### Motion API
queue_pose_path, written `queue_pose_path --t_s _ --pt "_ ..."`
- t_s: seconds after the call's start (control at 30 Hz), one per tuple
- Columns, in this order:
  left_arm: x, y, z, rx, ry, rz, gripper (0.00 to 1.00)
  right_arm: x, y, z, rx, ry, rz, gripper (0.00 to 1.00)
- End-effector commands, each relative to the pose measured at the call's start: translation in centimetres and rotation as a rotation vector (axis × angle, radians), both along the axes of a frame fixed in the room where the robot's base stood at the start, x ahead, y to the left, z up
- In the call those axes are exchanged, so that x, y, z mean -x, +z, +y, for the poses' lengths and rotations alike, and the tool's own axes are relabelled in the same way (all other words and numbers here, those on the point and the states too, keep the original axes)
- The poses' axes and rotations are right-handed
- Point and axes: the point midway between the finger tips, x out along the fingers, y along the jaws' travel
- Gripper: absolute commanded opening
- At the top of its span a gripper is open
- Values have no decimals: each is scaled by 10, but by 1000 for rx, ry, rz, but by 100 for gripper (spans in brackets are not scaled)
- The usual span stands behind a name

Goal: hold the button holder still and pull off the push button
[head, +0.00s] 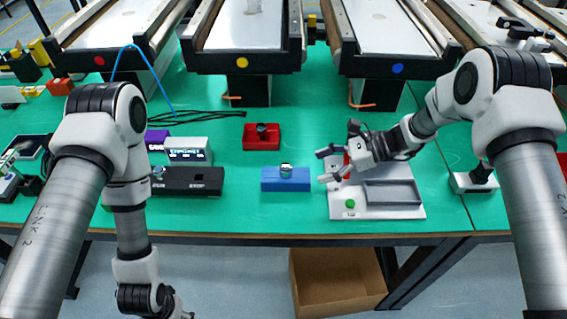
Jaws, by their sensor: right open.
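A blue block (286,183), which looks like the button holder, stands near the front of the green table. A small round silver-rimmed part (286,169), probably the push button, sits upright on its top. My right gripper (325,166) is open just to the right of the blue block, over the left side of a grey panel. Its fingers point left and appear empty and apart from the block. My left arm hangs down past the table's front edge at the left, and its gripper is not visible.
The grey panel (405,211) has a green button and a tray. A red holder (252,137) with a dark part stands behind. A black RUN/STOP box (190,182) is to the left. Conveyors (250,32) line the back. A cardboard box (335,285) sits below the table.

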Motion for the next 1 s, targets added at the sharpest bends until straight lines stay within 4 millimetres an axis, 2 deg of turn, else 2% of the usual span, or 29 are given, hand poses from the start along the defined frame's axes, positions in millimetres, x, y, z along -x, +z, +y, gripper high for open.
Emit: queue_pose_path --t_s 0.17,0.5,0.7,1.0 --pt "0 -5 0 0 0 1 58 0 -7 9 0 2 1 75" --pt "0 -27 0 0 0 1 58 1 -37 59 2 4 1 75" --pt "0 -36 0 0 0 1 58 0 -47 82 1 1 0 75" --pt "0 -36 0 0 0 1 58 0 -48 88 0 0 1 75"
